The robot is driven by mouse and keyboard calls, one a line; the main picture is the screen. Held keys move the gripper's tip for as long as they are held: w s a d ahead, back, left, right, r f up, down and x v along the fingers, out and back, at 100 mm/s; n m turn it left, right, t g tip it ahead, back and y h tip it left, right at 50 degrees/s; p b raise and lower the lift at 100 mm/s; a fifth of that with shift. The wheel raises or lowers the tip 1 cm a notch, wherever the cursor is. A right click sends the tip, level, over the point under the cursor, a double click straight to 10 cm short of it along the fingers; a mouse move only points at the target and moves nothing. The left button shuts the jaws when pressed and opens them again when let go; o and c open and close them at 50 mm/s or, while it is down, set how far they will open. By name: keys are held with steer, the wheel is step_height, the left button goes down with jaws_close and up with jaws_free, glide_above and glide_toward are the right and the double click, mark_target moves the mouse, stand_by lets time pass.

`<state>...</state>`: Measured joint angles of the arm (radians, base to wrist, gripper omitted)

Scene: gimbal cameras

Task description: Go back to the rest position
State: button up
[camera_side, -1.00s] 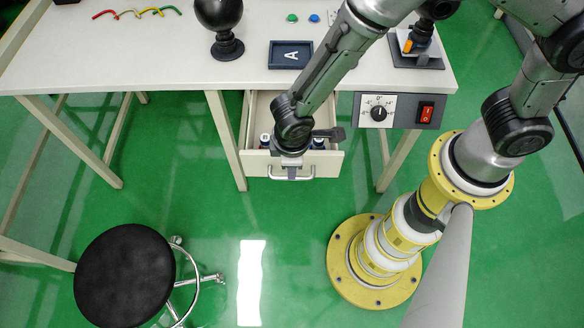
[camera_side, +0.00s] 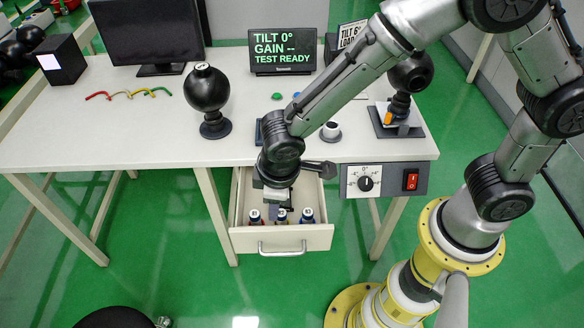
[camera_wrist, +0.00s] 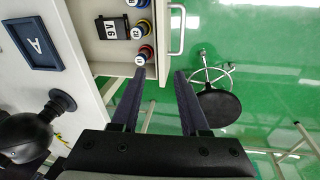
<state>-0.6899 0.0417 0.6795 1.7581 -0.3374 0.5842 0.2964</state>
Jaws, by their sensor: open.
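My gripper (camera_wrist: 160,75) is open in the wrist view, with nothing between its two dark fingers. In the side view my gripper (camera_side: 274,196) hangs above the open drawer (camera_side: 308,238) below the table's front edge. The drawer holds several small cylinders with numbered caps, one with a red band (camera_wrist: 145,54). A dark block labelled "9 V" (camera_wrist: 111,28) lies among them in the wrist view. In the side view my wrist hides part of the drawer's inside.
A dial panel (camera_side: 366,181) with a red switch hangs at the front right. A black stool (camera_wrist: 219,107) stands on the floor.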

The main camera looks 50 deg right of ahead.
steer(key=d+r+m+t, duration=0.3)
steer(key=d+r+m, duration=0.3)
steer(key=d+r, duration=1.05)
steer(key=s+d+r+m+t, duration=0.1)
steer(key=s+d+r+m, duration=0.1)
steer(key=s+d+r, duration=0.35)
steer(key=s+a+f, duration=0.1)
steer(key=s+f, duration=0.1)
steer(key=s, duration=0.7)
steer(key=shift+s+f+g+y, duration=0.3)
steer(key=shift+s+y, duration=0.05)
steer(key=shift+y, duration=0.05)
